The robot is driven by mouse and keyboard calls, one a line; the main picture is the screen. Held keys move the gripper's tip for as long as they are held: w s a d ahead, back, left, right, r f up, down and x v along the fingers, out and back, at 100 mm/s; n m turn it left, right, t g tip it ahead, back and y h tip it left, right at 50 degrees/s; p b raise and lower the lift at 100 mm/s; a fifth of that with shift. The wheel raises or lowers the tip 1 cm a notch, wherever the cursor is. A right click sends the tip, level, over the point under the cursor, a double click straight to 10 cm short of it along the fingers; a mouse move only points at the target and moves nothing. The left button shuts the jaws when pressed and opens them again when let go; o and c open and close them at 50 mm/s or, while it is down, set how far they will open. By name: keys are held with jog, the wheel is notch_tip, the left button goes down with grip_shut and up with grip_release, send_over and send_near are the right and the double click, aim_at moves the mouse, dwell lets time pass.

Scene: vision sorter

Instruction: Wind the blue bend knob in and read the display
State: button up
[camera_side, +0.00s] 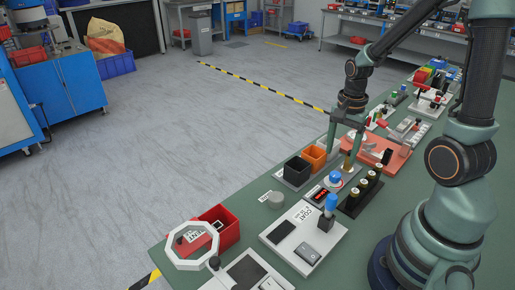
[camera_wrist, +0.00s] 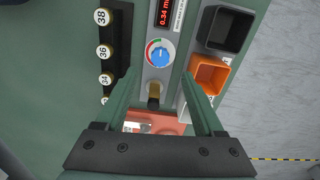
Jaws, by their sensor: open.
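The blue knob (camera_wrist: 160,53) sits on a light grey panel, inside a ring marked red and green. It also shows in the side view (camera_side: 336,178). The display (camera_wrist: 165,13) beyond it has red digits that seem to read 0.34, with its unit cut off by the frame edge. In the side view the display (camera_side: 319,195) is too small to read. My gripper (camera_wrist: 158,75) is open and empty, its fingers pointing toward the panel. A brass and dark post (camera_wrist: 153,95) appears between the fingers. In the side view my gripper (camera_side: 344,150) is above the bench, just behind the knob.
A black bin (camera_wrist: 226,30) and an orange bin (camera_wrist: 209,74) stand beside the panel. A black rack of numbered brass pieces (camera_wrist: 110,50) is on the other side. A taller blue-topped lever (camera_side: 331,203) stands on a white panel nearby. A red bin (camera_side: 222,228) is farther forward.

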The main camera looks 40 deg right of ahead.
notch_tip(320, 180, up, 5)
jog(key=shift+f, duration=0.1)
dwell(0.8)
jog(key=a+r+n+t, duration=0.5)
jog(key=a+r+n, duration=0.6)
jog(key=n, duration=0.6)
jog(key=a, duration=0.2)
jog(key=shift+w+a+t, duration=0.3)
jog(key=shift+w, duration=0.05)
